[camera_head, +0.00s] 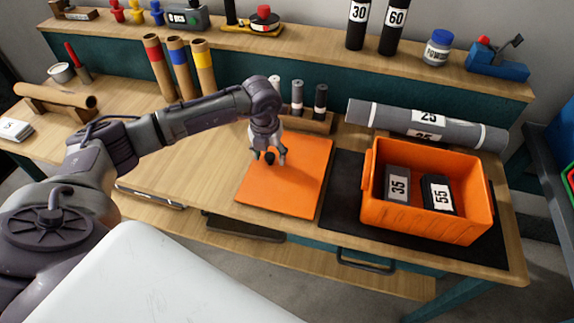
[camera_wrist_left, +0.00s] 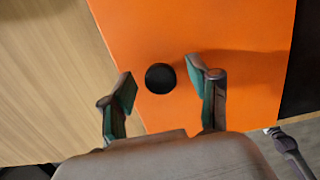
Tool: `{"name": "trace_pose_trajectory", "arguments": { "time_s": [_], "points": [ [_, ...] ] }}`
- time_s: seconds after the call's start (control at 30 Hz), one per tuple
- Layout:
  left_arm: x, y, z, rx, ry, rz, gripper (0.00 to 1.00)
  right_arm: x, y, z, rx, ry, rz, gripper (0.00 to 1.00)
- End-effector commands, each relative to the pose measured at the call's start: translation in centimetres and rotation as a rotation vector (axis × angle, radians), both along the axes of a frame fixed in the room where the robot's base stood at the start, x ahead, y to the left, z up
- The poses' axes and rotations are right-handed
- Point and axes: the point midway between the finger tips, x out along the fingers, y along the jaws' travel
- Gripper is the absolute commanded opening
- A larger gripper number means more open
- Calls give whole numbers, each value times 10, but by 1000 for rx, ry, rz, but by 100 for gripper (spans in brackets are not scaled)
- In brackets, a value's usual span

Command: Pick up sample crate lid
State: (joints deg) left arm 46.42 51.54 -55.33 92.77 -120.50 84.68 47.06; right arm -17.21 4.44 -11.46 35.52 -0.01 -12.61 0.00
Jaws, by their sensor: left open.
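The sample crate lid (camera_head: 285,190) is a flat orange panel lying on the wooden bench, left of the orange crate (camera_head: 428,222). A round black knob (camera_head: 269,158) stands up from the lid. In the left wrist view the lid (camera_wrist_left: 240,30) fills the middle and right, and the knob (camera_wrist_left: 160,78) lies between and just ahead of my open fingertips. My left gripper (camera_head: 268,158) is above the lid, its fingers apart at either side of the knob; the wrist view shows the same gripper (camera_wrist_left: 165,88) empty.
The open crate holds two dark blocks marked 35 (camera_head: 397,186) and 55 (camera_head: 438,195) and stands on a black mat (camera_head: 340,205). A grey roll (camera_head: 425,125) lies behind it. Small cylinders (camera_head: 297,97) stand in a wooden holder behind the lid. Bare bench lies left of the lid.

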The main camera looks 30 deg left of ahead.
Motion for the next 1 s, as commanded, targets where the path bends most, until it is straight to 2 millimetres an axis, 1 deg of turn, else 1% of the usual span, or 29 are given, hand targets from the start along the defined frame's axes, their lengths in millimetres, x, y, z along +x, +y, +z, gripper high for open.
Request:
{"name": "trace_pose_trajectory", "arguments": {
  "time_s": [0.1,0.27,0.3,0.37,0.6,0.63,0.67,0.9,1.0],
  "points": [
    [1,0,-5,0,0,0,61,0,0,1,0,0,0,47],
    [1,0,-5,0,-1,0,61,0,0,1,0,0,0,47],
    [1,0,-5,0,-1,0,58,0,0,1,0,0,0,47],
    [1,0,-5,0,-1,0,48,0,0,1,0,0,0,47],
    [1,0,-5,0,-1,0,8,0,-1,1,-1,0,0,47],
    [1,0,-5,0,-1,0,3,0,-1,1,-1,0,0,47],
    [1,0,-5,0,-1,0,0,0,-1,1,-2,0,0,47],
    [1,0,-4,0,-2,0,0,1,-3,1,-4,-1,1,47],
    [2,0,1,-1,-4,0,0,0,-4,-1,-4,-1,1,47]
  ]
}}
